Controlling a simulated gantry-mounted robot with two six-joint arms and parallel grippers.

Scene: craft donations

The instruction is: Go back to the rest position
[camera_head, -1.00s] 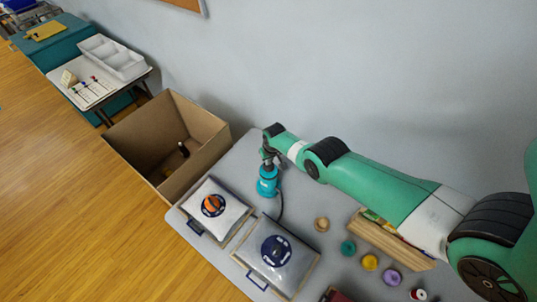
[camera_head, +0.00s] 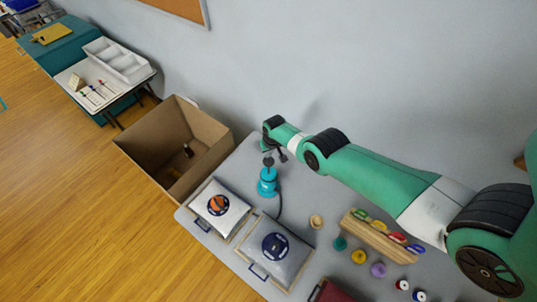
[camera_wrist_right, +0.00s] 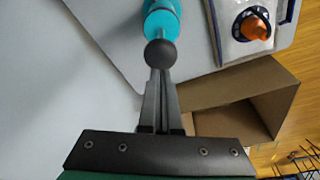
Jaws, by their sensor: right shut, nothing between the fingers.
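My right gripper (camera_head: 270,153) hangs at the end of my green arm, over the back left part of the grey table. In the right wrist view its fingers (camera_wrist_right: 160,74) are together and empty. Just beyond the fingertips is the dark round knob of a turquoise corded tool (camera_head: 267,182), which also shows in the wrist view (camera_wrist_right: 162,18). The tool stands upright on the table; whether the fingertips touch the knob cannot be told. My left gripper is in neither view.
A cardboard box (camera_head: 150,166) stands left of the table. A wooden rack (camera_head: 365,232), spools and small round pots stand right, below my forearm.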

